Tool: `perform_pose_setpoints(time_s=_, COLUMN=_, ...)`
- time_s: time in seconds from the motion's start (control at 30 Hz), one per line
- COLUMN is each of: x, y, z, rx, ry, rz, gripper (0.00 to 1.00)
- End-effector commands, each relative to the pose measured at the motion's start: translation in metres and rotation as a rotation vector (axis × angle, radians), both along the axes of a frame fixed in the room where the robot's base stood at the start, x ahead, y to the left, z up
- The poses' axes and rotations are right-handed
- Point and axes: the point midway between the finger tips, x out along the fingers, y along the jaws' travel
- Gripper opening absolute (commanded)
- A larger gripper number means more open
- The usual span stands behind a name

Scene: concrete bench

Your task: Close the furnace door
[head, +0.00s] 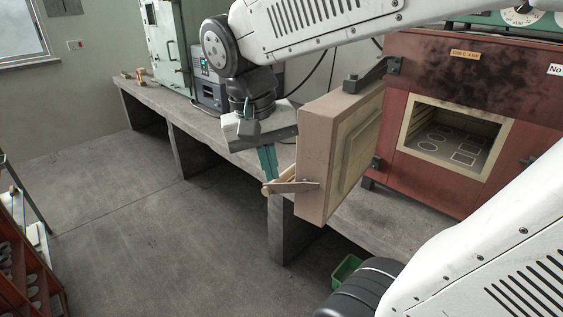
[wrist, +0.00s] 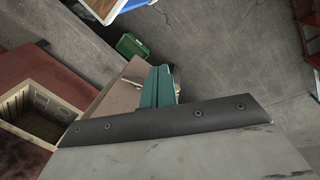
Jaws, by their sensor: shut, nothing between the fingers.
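The red furnace (head: 425,180) stands on the bench at the right in the head view. Its square opening (head: 455,136) is uncovered and shows a pale lining and shelf. The thick beige furnace door (head: 340,150) stands swung wide open on its left-hand hinge, out over the bench's front edge. A handle (head: 292,187) sticks out from the door's outer side. My gripper (head: 268,165) has teal fingers, shut and empty, close to the door's outer side by the handle. In the wrist view the fingers (wrist: 160,85) overlap the door (wrist: 112,92). I cannot tell whether they touch it.
The concrete bench (head: 215,140) runs back to the left. A dark instrument box (head: 212,92) and a pale green cabinet (head: 168,45) stand on it. A green bin (head: 345,270) is on the floor below. A red rack (head: 25,260) stands at far left; floor between is clear.

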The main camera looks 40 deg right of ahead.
Motion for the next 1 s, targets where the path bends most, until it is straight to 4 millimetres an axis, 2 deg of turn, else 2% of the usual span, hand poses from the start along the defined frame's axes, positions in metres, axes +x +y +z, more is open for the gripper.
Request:
perform_pose_setpoints(time_s=0.03, x=0.021, y=-0.007, z=0.002, rx=-0.044, ry=0.028, rz=-0.097, gripper=0.00)
perform_pose_setpoints(time_s=0.17, x=0.069, y=-0.026, z=0.006, rx=-0.183, ry=0.056, rz=-0.369, gripper=0.00)
perform_pose_setpoints(time_s=0.3, x=0.115, y=-0.045, z=0.002, rx=-0.337, ry=0.051, rz=-0.622, gripper=0.00)
perform_pose_setpoints(time_s=0.4, x=0.141, y=-0.055, z=-0.004, rx=-0.427, ry=0.033, rz=-0.757, gripper=0.00)
perform_pose_setpoints(time_s=0.5, x=0.157, y=-0.062, z=-0.008, rx=-0.491, ry=0.012, rz=-0.847, gripper=0.00)
perform_pose_setpoints(time_s=0.7, x=0.167, y=-0.071, z=-0.016, rx=-0.540, ry=-0.008, rz=-0.917, gripper=0.00)
perform_pose_setpoints(time_s=0.87, x=0.157, y=-0.082, z=-0.034, rx=-0.541, ry=-0.006, rz=-0.918, gripper=0.00)
perform_pose_setpoints(time_s=1.0, x=0.145, y=-0.096, z=-0.058, rx=-0.541, ry=-0.005, rz=-0.919, gripper=0.00)
